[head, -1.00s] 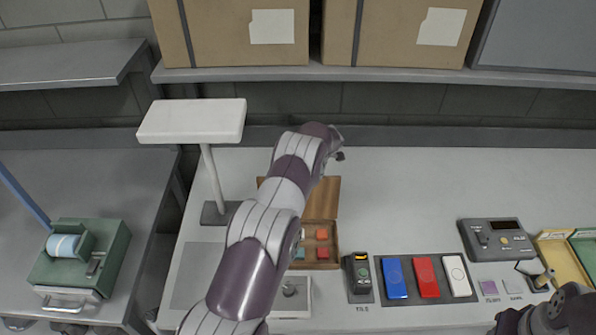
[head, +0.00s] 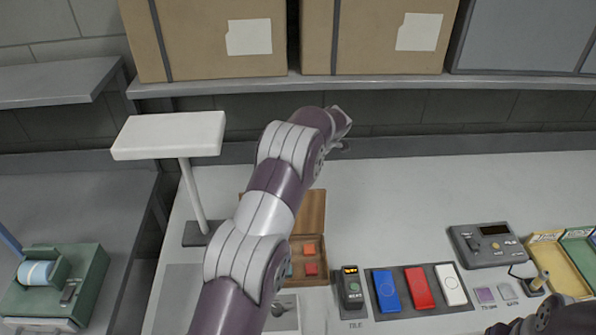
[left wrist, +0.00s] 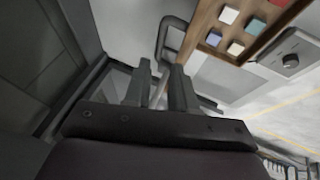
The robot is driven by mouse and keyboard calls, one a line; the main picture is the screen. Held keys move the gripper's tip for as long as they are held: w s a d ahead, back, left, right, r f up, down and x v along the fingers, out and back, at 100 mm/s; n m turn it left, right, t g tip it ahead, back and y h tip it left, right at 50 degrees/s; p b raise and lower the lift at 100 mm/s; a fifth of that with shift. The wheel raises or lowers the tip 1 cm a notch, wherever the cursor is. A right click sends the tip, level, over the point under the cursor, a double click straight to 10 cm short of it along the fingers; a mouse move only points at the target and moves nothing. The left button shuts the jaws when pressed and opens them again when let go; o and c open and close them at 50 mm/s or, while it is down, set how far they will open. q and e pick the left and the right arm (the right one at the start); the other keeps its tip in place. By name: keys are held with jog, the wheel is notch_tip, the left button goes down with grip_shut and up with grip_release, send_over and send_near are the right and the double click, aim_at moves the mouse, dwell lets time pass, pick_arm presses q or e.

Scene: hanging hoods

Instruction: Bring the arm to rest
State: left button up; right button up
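My left arm comes in from the bottom of the head view and reaches up over the bench. Its left gripper (head: 343,146) is at the far end, small and partly hidden behind the wrist, above the back of the white bench top. In the left wrist view the two dark fingers of the gripper (left wrist: 161,88) stand apart with a narrow gap, and nothing shows between them. A rounded dark part of my right arm shows at the bottom right corner of the head view.
Below the arm is a wooden box (head: 314,210) with coloured blocks. A white hood on a post (head: 168,135) stands to its left. Blue (head: 387,291), red (head: 419,287) and white (head: 451,284) pieces and a grey device (head: 489,245) lie right. A shelf (head: 370,83) with cartons runs behind.

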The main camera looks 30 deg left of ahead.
pick_arm(q)
jog(key=shift+d+r, duration=0.25)
jog(key=shift+r, duration=0.2)
